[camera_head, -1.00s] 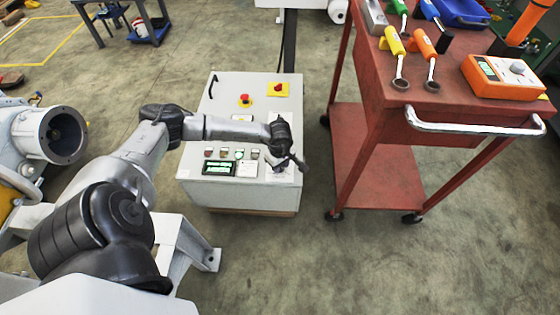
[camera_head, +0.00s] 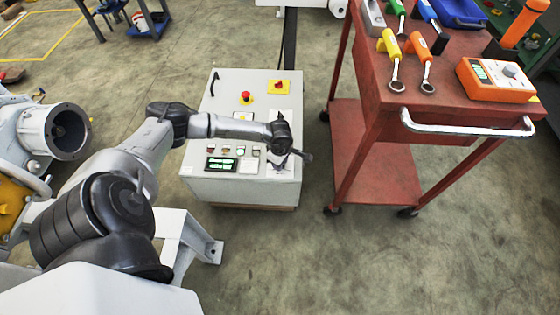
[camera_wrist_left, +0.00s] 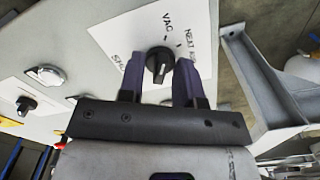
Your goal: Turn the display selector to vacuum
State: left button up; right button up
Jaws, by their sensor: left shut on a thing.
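I cannot clearly tell which label the knob points to. In the head view my left gripper (camera_head: 292,160) is at the front right of the grey control cabinet (camera_head: 240,190) and hides the knob. My right gripper is not in view.
The cabinet also carries a lit green display (camera_head: 221,164), several small switches and a red emergency button (camera_head: 246,96). A red tool trolley (camera_head: 440,95) stands to the right with wrenches and an orange meter (camera_head: 497,80). A pale pump flange (camera_head: 66,131) is at left.

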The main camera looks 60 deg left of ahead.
pick_arm(q)
jog(key=o, duration=0.9)
notch_tip(320, 180, up, 14)
jog(key=p, duration=0.6)
jog(key=shift+f, duration=0.1)
